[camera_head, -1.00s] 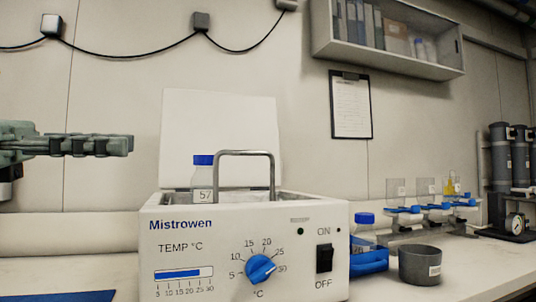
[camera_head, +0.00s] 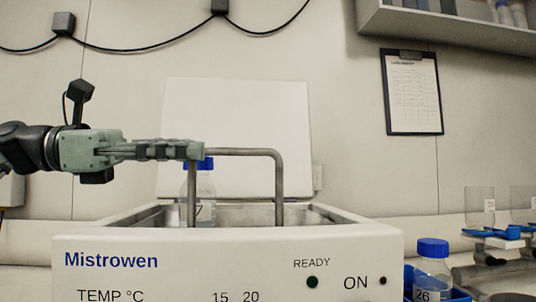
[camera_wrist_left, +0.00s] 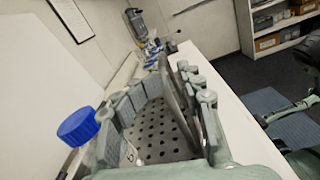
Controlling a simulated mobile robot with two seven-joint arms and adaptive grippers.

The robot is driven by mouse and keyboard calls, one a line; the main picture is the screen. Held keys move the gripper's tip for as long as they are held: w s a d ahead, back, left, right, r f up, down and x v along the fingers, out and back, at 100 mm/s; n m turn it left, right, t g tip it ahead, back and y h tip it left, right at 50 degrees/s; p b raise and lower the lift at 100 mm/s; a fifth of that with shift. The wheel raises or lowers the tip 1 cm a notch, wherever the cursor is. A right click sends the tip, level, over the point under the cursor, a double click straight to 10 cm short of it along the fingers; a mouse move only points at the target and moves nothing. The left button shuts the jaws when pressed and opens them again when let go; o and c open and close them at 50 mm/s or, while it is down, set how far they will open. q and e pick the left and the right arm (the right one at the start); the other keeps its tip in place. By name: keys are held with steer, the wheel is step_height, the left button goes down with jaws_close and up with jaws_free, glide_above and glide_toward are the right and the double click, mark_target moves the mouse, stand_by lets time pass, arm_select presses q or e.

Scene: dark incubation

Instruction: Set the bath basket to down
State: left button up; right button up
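The bath basket's grey U-shaped handle (camera_head: 279,182) stands above the rim of the white Mistrowen bath (camera_head: 340,232) in the head view. The left wrist view shows a perforated metal floor (camera_wrist_left: 165,138) below the handle bar (camera_wrist_left: 180,100). The head view does not show the basket's height inside the bath. My left gripper (camera_head: 203,151) reaches in from the left, with its fingertips at the handle's upper left corner. In the left wrist view its fingers stand apart with the bar between them, nearer the right finger. My right gripper cannot be made out clearly.
A blue-capped bottle (camera_head: 205,186) stands just behind the handle, close to my left gripper; its cap (camera_wrist_left: 77,127) shows beside the left finger. The raised white lid (camera_head: 245,115) is behind. Another blue-capped bottle (camera_head: 432,262) stands right of the bath.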

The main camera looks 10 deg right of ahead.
mark_target(249, 154)
arm_select(q)
steer(key=shift+d+f+g, duration=0.3)
steer(key=shift+d+g, duration=0.1)
steer(key=shift+d, duration=0.4)
steer(key=d+p, duration=0.1)
steer(key=d, duration=0.5)
steer(key=shift+s+r, duration=0.1)
steer(key=shift+s, duration=0.05)
steer(key=shift+d, duration=0.6)
arm_select(e)
steer(key=x, duration=0.3)
steer(key=shift+s, duration=0.2)
arm_select(q)
jaws_close()
arm_select(e)
steer(key=shift+f, duration=0.1)
